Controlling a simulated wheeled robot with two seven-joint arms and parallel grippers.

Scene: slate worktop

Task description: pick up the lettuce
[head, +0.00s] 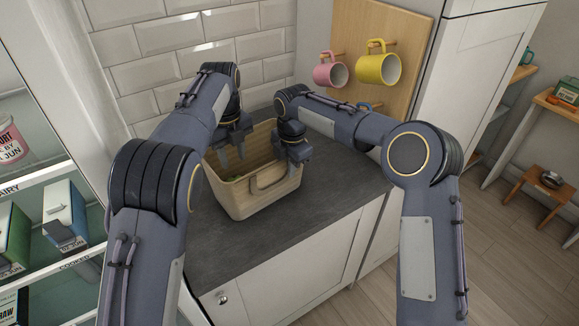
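A light wooden crate (247,205) with a handle slot in its front stands on the slate worktop. My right gripper (291,168) is at the crate's right side, over or close to the rim. Its fingers are too small and dark to tell their opening.
The slate worktop (330,205) is clear right of and in front of the crate. A tiled wall is behind. A pink mug (325,72) and a yellow mug (372,69) hang on a wooden board. An open shelf unit with cartons (62,212) stands at the left.

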